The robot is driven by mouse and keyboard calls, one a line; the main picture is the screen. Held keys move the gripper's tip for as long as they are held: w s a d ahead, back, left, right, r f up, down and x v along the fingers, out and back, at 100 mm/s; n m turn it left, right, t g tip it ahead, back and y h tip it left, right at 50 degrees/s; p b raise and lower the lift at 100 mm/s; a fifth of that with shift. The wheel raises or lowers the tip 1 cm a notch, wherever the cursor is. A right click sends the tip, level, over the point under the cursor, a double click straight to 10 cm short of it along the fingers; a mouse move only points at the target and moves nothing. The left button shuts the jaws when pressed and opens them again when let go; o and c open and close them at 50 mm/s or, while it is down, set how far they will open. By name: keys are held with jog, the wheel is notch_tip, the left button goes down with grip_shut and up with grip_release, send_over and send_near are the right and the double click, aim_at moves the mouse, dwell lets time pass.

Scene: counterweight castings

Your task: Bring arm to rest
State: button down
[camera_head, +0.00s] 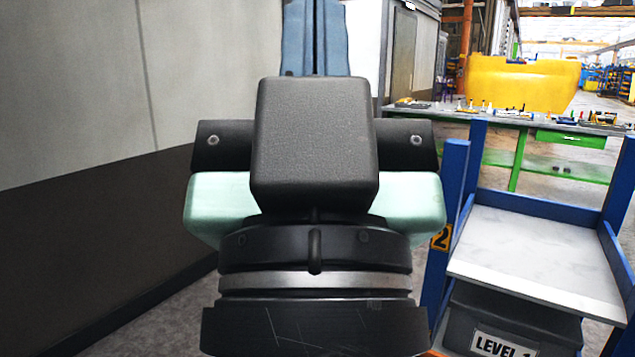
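My gripper (315,145) fills the middle of the head view, seen from behind, with its black housing and a dark crossbar showing on both sides. Its fingertips are hidden behind the housing, so whether they are open or shut cannot be seen. A pale mint-green block-like thing (420,203) shows on both sides of the gripper, below the crossbar. Its middle is hidden, and I cannot tell whether the gripper holds it. My wrist is below, near the bottom edge.
A blue-framed rack with a grey shelf (535,255) stands close on the right, a dark bin (510,325) labelled "LEVEL" under it. A panelled wall (75,90) runs along the left. Behind are a green workbench (585,140) with small items and a yellow block (520,85).

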notch_tip(320, 180, up, 18)
jog(key=p, duration=1.5)
jog(key=shift+p, duration=0.4)
jog(key=shift+d, duration=0.15)
